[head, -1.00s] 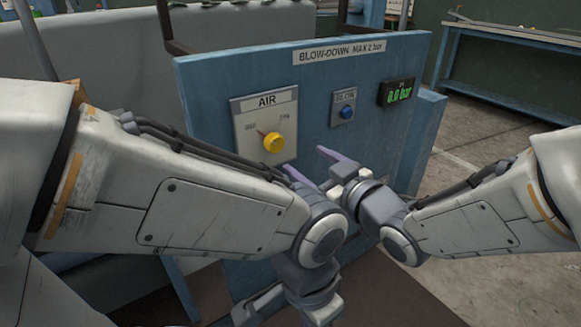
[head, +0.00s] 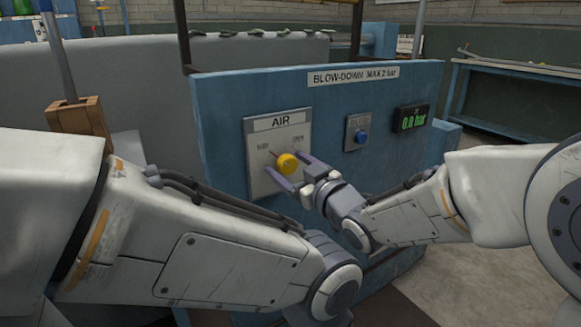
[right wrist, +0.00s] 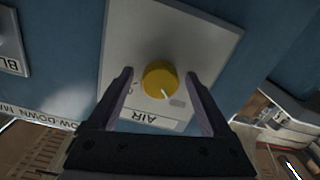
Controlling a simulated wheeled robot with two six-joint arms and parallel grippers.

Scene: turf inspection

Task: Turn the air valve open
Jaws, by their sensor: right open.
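The yellow air valve knob (head: 287,164) sits on a pale plate marked AIR (head: 262,185) on the blue panel. A thin pointer on it slants up and left toward the left-hand mark. My right gripper (head: 290,172) is open at the plate, its fingers on either side of the knob. In the right wrist view the knob (right wrist: 160,80) lies between the two spread fingertips (right wrist: 158,78), with a gap on both sides. My left arm crosses the lower left of the head view; its gripper is out of the picture.
Right of the plate on the blue panel (head: 225,120) are a blue BLOW button (head: 361,136) and a display (head: 411,119) reading 0.0 bar. A wooden block (head: 80,122) with a rod stands at left. A bench (head: 520,85) is at the back right.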

